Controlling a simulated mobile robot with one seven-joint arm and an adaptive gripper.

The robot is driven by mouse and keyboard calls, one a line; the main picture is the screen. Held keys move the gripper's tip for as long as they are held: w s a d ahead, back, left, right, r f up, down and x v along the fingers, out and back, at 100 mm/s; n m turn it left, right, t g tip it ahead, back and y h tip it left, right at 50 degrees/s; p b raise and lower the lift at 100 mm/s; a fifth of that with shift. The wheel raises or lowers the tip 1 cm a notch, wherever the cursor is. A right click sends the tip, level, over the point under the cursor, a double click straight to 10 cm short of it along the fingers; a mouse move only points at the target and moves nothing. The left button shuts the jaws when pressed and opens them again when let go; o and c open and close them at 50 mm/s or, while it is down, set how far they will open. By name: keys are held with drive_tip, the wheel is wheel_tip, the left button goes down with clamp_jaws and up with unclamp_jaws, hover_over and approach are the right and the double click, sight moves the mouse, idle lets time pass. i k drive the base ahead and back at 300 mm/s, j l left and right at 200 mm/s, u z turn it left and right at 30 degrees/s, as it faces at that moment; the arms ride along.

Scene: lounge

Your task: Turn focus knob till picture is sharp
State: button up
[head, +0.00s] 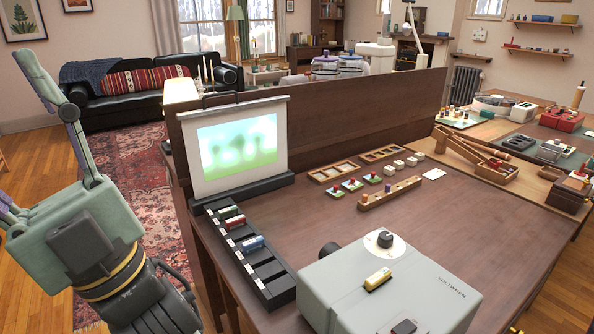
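A grey projector (395,290) stands on the dark wooden table, cut off by the bottom edge. A black knob (385,239) sits on a pale round dial on its top. A dark round part (330,252), a lens or another knob, is at its back left. The white screen (191,156) shows a blurred picture (237,147) of soft green shapes on pale blue. My gripper (20,140) is at the far left, away from the projector, with fingers spread wide and nothing visible between them. One finger is partly cut off.
Small blocks and a wooden peg rail (389,195) stand behind. A raised wooden panel (330,116) backs the table (470,225). Its right middle is clear.

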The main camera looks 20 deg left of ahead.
sight(385, 239)
drive_tip(key=j+z, duration=0.25)
drive_tip(key=k+j+z, duration=0.1)
drive_tip(key=j+z, duration=0.2)
drive_tip(key=j, duration=0.15)
drive_tip(key=k+j+z, duration=0.25)
drive_tip(key=j+z, duration=0.25)
drive_tip(key=j, duration=0.2)
drive_tip(key=i, duration=0.45)
